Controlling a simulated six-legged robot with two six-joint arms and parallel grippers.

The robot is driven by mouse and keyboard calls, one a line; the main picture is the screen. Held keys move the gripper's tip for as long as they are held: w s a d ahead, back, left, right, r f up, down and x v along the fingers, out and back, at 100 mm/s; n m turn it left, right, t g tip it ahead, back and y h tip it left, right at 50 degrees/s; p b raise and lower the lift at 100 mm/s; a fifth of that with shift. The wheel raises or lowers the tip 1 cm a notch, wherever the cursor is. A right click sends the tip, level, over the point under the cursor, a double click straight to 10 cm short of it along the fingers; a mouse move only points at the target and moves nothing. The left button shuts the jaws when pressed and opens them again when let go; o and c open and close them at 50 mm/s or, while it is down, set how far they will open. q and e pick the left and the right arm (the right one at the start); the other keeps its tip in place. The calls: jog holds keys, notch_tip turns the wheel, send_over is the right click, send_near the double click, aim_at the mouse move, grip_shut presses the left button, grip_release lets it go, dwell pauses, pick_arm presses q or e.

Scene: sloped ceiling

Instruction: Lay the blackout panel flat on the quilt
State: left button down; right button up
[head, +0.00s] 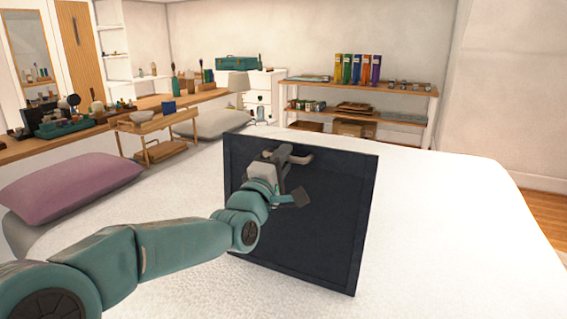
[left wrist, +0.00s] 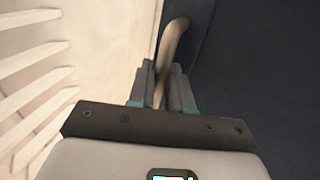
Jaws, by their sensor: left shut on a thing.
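The blackout panel (head: 330,225) is a dark navy square with a raised rim. It stands steeply tilted over the white quilt (head: 460,225); I cannot tell whether its lower edge touches the quilt. A beige curved handle (head: 301,158) sits near its top edge. My left gripper (head: 284,158) is in front of the panel, shut on this handle. In the left wrist view the fingers (left wrist: 166,85) close around the handle (left wrist: 174,40), with the dark panel (left wrist: 255,70) to the right. My right gripper is not in view.
A purple pillow (head: 72,186) and a grey pillow (head: 212,123) lie along the bed's left side. A cluttered wooden counter (head: 100,128), a small tray stand (head: 150,124) and a shelf unit (head: 358,91) stand beyond. The quilt right of the panel is clear.

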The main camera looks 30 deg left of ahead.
pick_arm(q)
jog(key=shift+s, duration=0.15)
jog(key=c, duration=1)
grip_release()
jog(key=shift+c, duration=0.2)
jog(key=b+v, duration=0.1)
jog(key=v, duration=1)
jog(key=shift+s+f+b, duration=0.15)
jog(key=shift+s+b, duration=0.2)
jog(key=shift+s, duration=0.05)
